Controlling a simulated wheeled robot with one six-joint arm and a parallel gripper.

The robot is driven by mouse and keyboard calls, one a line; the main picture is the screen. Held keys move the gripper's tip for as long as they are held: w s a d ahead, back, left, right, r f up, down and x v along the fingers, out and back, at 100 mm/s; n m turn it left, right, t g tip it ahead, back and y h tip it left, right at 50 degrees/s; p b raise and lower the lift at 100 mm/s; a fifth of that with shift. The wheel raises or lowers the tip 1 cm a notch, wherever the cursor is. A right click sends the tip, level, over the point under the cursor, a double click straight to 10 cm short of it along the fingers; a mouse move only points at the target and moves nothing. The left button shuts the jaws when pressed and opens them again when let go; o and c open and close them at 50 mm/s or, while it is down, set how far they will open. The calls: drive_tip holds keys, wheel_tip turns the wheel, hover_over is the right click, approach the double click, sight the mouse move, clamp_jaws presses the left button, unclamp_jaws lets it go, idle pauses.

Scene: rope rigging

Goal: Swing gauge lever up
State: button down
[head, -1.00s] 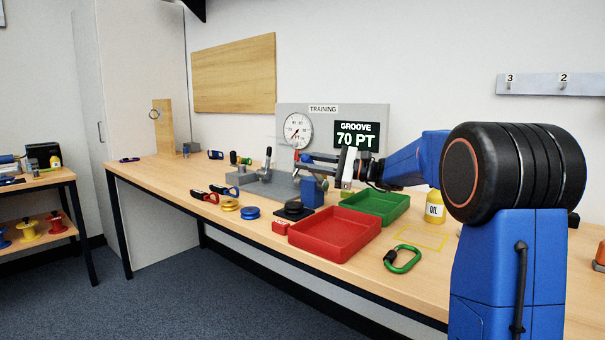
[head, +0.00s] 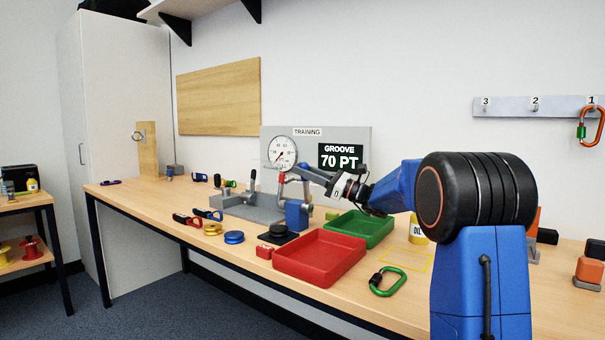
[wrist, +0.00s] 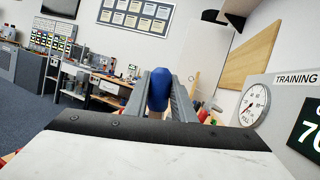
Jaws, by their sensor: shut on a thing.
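The training gauge panel (head: 360,139) stands at the back of the bench, with a round dial (head: 282,152) and a display reading "GROOVE 70 PT". In front of it a blue stand (head: 297,214) rises from a grey base (head: 250,210). In the wrist view the fingers are shut on a rounded blue lever knob (wrist: 159,88). The rest of the lever is mostly hidden by my gripper. The dial also shows in the wrist view (wrist: 253,105).
A red tray (head: 318,262) and a green tray (head: 357,230) are near the stand. A green carabiner (head: 388,282), a yellow pulley wheel (head: 212,229) and a blue one (head: 234,237) lie on the bench.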

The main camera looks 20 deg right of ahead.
drive_tip(key=shift+d, duration=0.1)
drive_tip(key=c, duration=1.5)
unclamp_jaws()
drive_tip(key=shift+w+d, duration=0.1)
wheel_tip(320, 180, up, 10)
